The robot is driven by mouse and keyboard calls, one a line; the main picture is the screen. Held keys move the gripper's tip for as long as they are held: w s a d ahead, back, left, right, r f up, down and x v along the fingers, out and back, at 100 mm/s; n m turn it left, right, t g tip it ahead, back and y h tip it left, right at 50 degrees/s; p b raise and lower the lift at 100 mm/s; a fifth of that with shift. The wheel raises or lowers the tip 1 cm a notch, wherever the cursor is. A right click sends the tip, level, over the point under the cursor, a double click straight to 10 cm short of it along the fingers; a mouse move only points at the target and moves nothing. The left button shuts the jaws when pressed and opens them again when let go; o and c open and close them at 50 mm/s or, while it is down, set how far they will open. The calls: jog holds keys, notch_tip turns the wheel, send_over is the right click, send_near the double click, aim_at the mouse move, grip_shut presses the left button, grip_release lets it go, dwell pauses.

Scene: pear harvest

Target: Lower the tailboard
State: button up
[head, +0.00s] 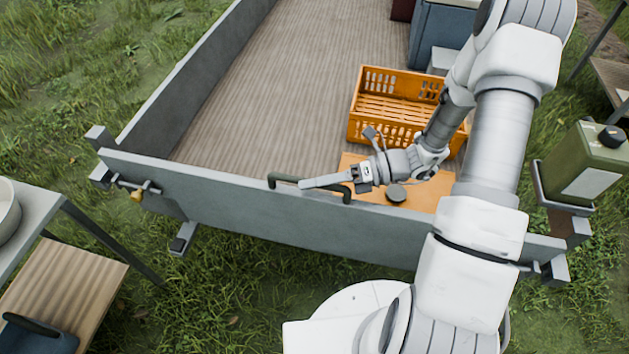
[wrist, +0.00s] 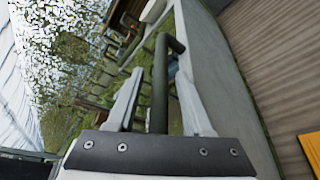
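The tailboard (head: 240,210) is a grey board standing upright across the near end of the trailer bed. A dark green bar handle (head: 285,179) is fixed along its top edge, and it also shows in the wrist view (wrist: 160,85). My gripper (head: 312,183) is at this handle, coming from the right. In the wrist view its fingers (wrist: 160,78) are apart, with the handle between them and gaps visible on both sides. A latch with a brass part (head: 138,194) sits at the tailboard's left end. The right end is partly hidden by my arm.
On the trailer bed (head: 260,90), an orange crate (head: 362,128) stands behind an orange board (head: 420,197). A blue-grey box (head: 437,40) is farther back. A wooden-shelved table (head: 60,285) stands at left, a green canister (head: 590,165) at right. Grass lies below the tailboard.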

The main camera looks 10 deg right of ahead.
grip_shut()
dwell(1.2)
